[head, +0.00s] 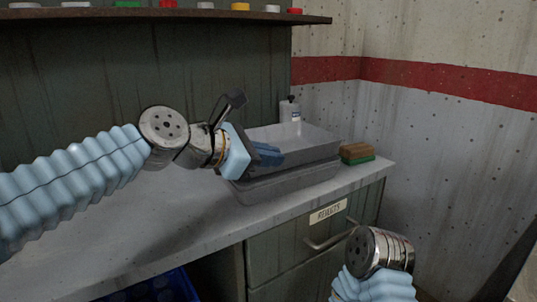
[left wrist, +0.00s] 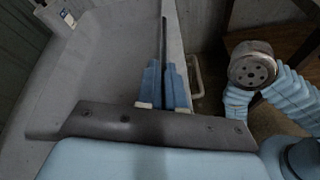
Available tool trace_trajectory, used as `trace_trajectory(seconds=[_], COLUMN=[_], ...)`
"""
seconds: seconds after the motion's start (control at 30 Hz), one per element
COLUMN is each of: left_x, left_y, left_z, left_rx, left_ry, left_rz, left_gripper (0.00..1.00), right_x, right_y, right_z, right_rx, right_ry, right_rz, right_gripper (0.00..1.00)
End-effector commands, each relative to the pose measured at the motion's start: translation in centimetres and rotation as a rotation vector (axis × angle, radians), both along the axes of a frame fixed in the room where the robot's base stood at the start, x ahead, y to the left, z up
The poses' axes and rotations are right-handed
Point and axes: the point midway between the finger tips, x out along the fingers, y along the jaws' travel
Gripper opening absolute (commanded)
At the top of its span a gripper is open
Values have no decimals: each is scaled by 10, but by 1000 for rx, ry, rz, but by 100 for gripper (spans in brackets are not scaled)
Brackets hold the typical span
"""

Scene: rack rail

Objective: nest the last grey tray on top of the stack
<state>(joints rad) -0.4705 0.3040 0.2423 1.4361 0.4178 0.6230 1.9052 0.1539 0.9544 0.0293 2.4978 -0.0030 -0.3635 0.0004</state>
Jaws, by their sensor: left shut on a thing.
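A grey tray (head: 312,136) is at the right end of the counter, directly over another grey tray (head: 290,184) that stands on the counter. A thin dark line runs between them; I cannot tell whether the upper one is fully seated. My left gripper (head: 268,154) is shut on the upper tray's near wall, toward its left end. In the left wrist view the blue fingers (left wrist: 164,86) pinch that wall, with the tray's inside (left wrist: 105,75) to the left. My right arm shows at the lower right, but its gripper is out of view.
A white bottle (head: 289,111) stands behind the trays. A sponge (head: 357,153), brown over green, lies right of them near the counter's edge. A labelled drawer (head: 318,232) with a handle is below. A blue crate (head: 150,288) sits low in front. The counter (head: 130,225) is clear on the left.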

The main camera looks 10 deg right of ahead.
Motion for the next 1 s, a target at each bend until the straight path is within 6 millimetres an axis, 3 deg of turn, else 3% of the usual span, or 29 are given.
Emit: trace_trajectory(seconds=[1.0], left_x=[0], left_y=[0], left_z=[-20], left_rx=[-1], left_ry=[-2], left_rz=[0], left_gripper=[0], right_x=[0], right_y=[0], right_z=[-14], right_rx=[0], right_ry=[0], right_rz=[0], right_gripper=[43])
